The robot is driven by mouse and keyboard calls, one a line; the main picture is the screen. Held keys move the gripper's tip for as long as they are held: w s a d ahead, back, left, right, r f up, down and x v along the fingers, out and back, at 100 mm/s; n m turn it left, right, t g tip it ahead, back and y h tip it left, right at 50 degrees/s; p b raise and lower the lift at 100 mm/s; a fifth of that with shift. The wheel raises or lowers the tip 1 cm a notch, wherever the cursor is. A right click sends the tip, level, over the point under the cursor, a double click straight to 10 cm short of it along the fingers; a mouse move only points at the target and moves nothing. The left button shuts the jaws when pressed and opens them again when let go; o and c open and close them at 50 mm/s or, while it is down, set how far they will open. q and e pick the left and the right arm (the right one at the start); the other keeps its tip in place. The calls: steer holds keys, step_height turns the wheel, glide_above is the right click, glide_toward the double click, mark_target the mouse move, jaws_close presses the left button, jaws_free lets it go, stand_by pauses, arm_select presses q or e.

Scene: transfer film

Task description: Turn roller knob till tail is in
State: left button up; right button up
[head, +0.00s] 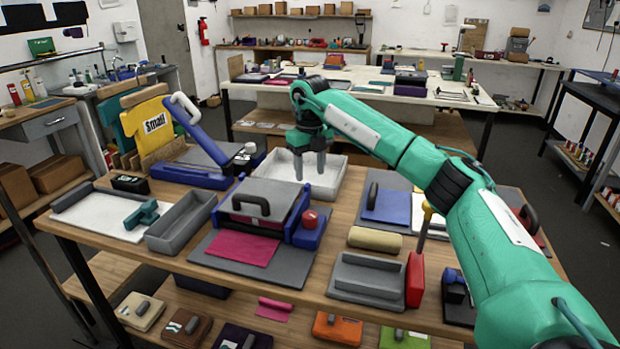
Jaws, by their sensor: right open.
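A roller machine with blue sides and a grey top (262,194) stands on the wooden table, with a black handle on top. Its red roller knob (309,218) is on the right side. A magenta sheet (240,247), which looks like the tail, lies on the grey base in front and runs up under the machine's front. My right gripper (310,170) is open and empty, fingers pointing down. It appears above the white tray, behind and above the knob, and apart from it. My left gripper is not in view.
A white tray (333,188) stands behind the machine. A grey open tray (180,222) is at its left. A tan roll (375,239), a grey tray (366,279) and a red block (414,280) are at its right. A blue lever press (190,174) stands at the back left.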

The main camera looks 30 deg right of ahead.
mark_target(310, 214)
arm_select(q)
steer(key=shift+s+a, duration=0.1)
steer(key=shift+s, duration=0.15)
arm_select(e)
step_height(310, 214, down, 14)
steer(key=n+p, duration=1.7)
steer(key=n, duration=1)
steer(key=shift+r+p, duration=0.2)
steer(key=shift+p, duration=0.15)
steer(key=shift+f, duration=0.45)
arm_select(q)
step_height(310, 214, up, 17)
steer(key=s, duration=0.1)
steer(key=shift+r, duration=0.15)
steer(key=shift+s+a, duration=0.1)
arm_select(e)
steer(key=c, duration=0.7)
